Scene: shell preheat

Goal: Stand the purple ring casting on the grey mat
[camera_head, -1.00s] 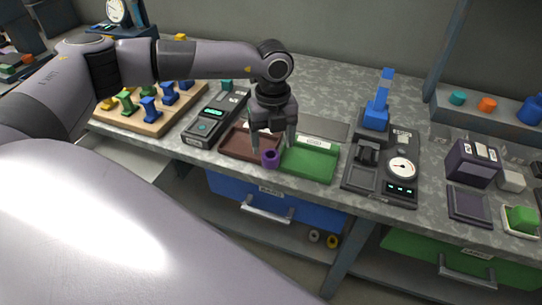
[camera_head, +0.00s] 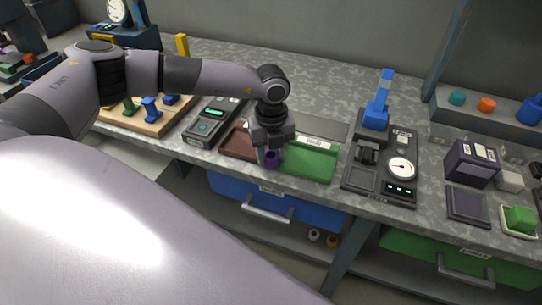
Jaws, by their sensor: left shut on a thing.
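The purple ring casting (camera_head: 271,160) is at the right end of the brown tray, close to the green tray. My left gripper (camera_head: 270,152) is over it from above, shut on it, with the fingers partly hiding it. I cannot tell whether the ring still touches the tray. A flat grey mat (camera_head: 324,127) lies on the bench behind the green tray, partly hidden by my left wrist. My right gripper is not in view.
The brown tray (camera_head: 235,145) and green tray (camera_head: 310,163) lie along the front edge. A dark meter (camera_head: 212,122) stands left, and a blue-posted gauge device (camera_head: 377,116) stands right. The bench (camera_head: 310,88) behind the mat is clear.

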